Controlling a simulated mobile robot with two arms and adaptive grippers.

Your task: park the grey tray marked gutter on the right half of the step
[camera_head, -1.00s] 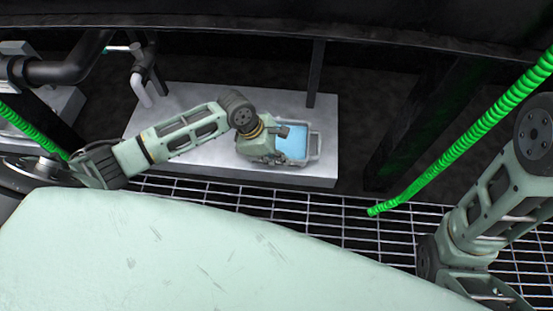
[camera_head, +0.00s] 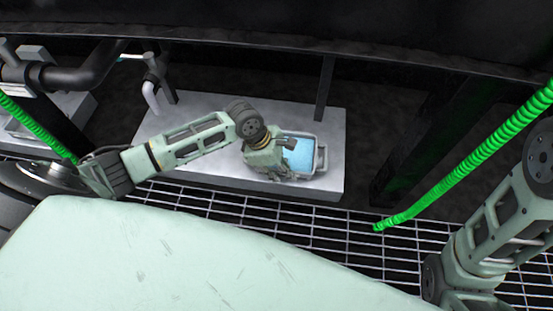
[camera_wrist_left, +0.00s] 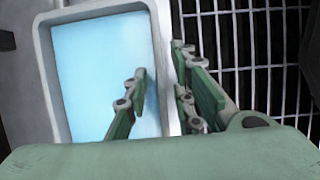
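The grey tray (camera_head: 322,160) has a light blue inside and sits on the right half of the pale grey step (camera_head: 205,113). Its gutter marking cannot be read. My left gripper (camera_head: 284,168) is down at the tray's near left part and hides it there. In the left wrist view, the tray (camera_wrist_left: 46,75) fills the left half. One finger of the left gripper (camera_wrist_left: 160,75) is over the blue inside, the other beyond the grating-side rim. A gap shows between the finger and rim, so the gripper looks open. My right gripper is out of view.
A metal grating (camera_head: 330,215) runs along the step's near side. A dark post (camera_head: 325,88) stands behind the step, and a pipe (camera_head: 150,95) comes down at its left back. A green hose (camera_head: 450,185) hangs at right.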

